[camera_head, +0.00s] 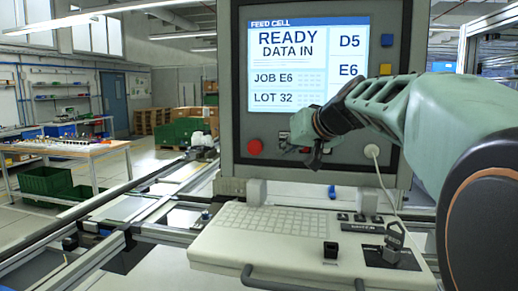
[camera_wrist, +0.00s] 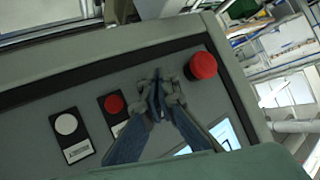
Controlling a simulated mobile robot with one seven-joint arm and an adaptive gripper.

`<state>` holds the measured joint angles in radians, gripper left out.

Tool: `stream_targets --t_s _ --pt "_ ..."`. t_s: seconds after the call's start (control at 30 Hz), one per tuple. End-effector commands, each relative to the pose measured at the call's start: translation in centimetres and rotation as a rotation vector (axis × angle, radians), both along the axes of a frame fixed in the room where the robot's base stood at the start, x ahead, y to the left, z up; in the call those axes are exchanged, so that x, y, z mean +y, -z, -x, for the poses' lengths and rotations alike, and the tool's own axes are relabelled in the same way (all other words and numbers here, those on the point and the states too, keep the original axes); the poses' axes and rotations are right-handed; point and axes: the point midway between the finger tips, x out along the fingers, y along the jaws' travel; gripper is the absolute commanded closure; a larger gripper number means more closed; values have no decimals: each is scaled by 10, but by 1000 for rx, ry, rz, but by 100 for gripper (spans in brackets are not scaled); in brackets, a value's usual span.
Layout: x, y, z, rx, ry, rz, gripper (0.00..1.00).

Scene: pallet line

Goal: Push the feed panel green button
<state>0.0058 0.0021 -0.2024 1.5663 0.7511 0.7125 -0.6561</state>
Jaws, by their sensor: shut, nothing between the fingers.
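The feed panel (camera_head: 230,165) stands upright with a lit screen (camera_head: 305,65) reading READY DATA IN. My gripper (camera_head: 312,155) is in front of the button row below the screen, fingers together and empty. In the wrist view its fingertips (camera_wrist: 160,88) lie over the panel between a large red knob (camera_wrist: 203,66) and a smaller red button (camera_wrist: 113,103). A white button (camera_wrist: 66,124) is beyond the small red one. No green button shows in either view; the fingers cover part of the row. I cannot tell whether the fingertips touch the panel.
A keyboard shelf (camera_head: 290,245) juts out below the panel, with a front handle and a dark plug-like piece (camera_head: 393,243) on it. A cable hangs at the panel's right. Metal rails run at left. A workbench (camera_head: 65,150) and green bins stand further back.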

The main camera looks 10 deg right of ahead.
Motion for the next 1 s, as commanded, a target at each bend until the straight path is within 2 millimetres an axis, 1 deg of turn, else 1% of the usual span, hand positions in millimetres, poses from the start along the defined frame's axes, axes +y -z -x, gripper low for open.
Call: stream_targets --t_s 1.0 --pt "-3 0 -10 0 0 0 100"
